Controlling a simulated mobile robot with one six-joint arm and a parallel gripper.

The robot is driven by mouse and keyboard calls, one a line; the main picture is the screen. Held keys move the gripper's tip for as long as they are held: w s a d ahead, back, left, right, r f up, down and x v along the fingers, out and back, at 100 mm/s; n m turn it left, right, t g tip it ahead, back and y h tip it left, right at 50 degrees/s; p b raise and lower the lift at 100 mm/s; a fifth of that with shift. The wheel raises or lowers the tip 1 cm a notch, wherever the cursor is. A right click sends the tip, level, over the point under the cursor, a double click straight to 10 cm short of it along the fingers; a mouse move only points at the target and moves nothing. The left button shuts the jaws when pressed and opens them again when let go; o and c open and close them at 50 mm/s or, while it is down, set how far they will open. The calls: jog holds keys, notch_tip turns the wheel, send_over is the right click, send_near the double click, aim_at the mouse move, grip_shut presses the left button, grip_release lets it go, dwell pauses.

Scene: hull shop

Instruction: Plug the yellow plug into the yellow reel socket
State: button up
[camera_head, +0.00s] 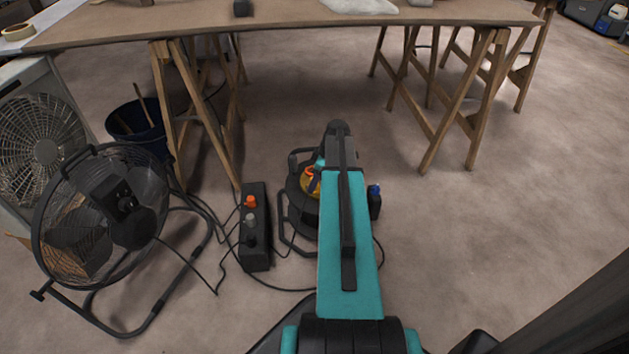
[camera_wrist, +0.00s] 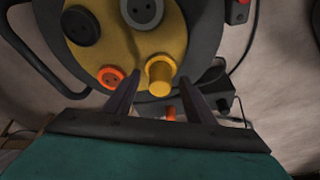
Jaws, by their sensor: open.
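The cable reel (camera_wrist: 190,45) has a yellow face with black, grey and orange sockets in the wrist view. The yellow plug (camera_wrist: 160,76) is a short cylinder standing out from the lower edge of that face, beside the orange socket (camera_wrist: 112,77). The yellow reel socket is not seen apart from it; the plug seems to cover it. How deep it sits I cannot tell. My gripper (camera_wrist: 158,84) is open, its fingers on either side of the plug with gaps. In the head view my arm partly hides the reel (camera_head: 297,205).
A black socket box (camera_head: 255,235) with orange, grey and black plugs stands left of the reel, with cables on the floor. A floor fan (camera_head: 110,205) is farther left. A blue-topped item (camera_head: 375,200) stands right of my arm. A trestle table (camera_head: 280,22) spans behind. Floor at right is clear.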

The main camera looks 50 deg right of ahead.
jog(key=p+v, duration=0.4)
jog(key=v, duration=0.9)
jog(key=shift+r+p, duration=0.35)
jog(key=shift+p, duration=0.05)
jog(key=shift+s, duration=0.1)
